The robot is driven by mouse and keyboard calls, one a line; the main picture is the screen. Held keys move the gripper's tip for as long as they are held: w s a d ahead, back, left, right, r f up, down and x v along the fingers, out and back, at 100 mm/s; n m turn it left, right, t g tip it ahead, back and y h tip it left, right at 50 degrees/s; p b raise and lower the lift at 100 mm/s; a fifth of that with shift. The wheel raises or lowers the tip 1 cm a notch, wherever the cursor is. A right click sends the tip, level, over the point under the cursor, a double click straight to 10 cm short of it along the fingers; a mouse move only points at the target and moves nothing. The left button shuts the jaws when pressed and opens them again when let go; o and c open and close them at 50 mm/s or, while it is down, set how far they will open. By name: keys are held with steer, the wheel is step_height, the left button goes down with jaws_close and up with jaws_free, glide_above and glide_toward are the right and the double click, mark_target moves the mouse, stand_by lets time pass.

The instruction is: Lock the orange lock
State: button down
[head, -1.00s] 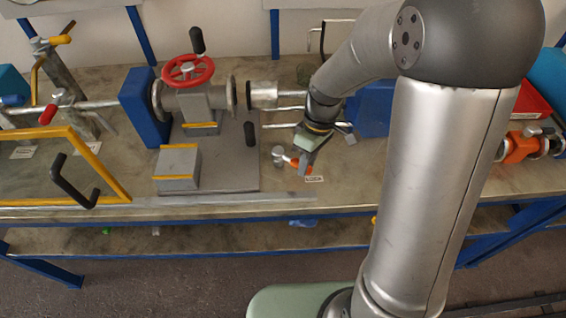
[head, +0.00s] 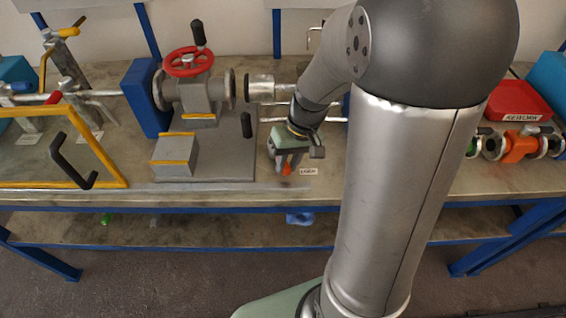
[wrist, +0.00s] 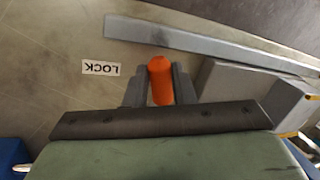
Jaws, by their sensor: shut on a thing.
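The orange lock handle (wrist: 160,80) sits between the two fingers of my gripper (wrist: 160,92) in the wrist view, and the fingers are shut on it. In the head view the orange handle (head: 287,169) shows as a small tip below my gripper (head: 287,163), pointing toward the table's front edge. A white label reading LOCK (wrist: 101,68) lies on the table beside the handle, and it also shows in the head view (head: 308,171). The lock's grey pivot is hidden under my gripper.
A grey plate with a block (head: 174,155) and a red-wheeled valve (head: 190,62) stands left of my gripper. A yellow-framed panel (head: 100,150) with a black handle is at far left.

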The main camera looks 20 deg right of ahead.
steer(key=shift+r, duration=0.1)
steer(key=c, duration=1.2)
jaws_free()
steer(key=v, duration=1.7)
steer(key=shift+r, duration=0.15)
steer(key=s+a+f+h, duration=0.3)
steer(key=s+a+f, duration=0.4)
steer(key=s+f, duration=0.4)
steer(key=shift+s+a, duration=0.35)
steer(key=shift+s, duration=0.55)
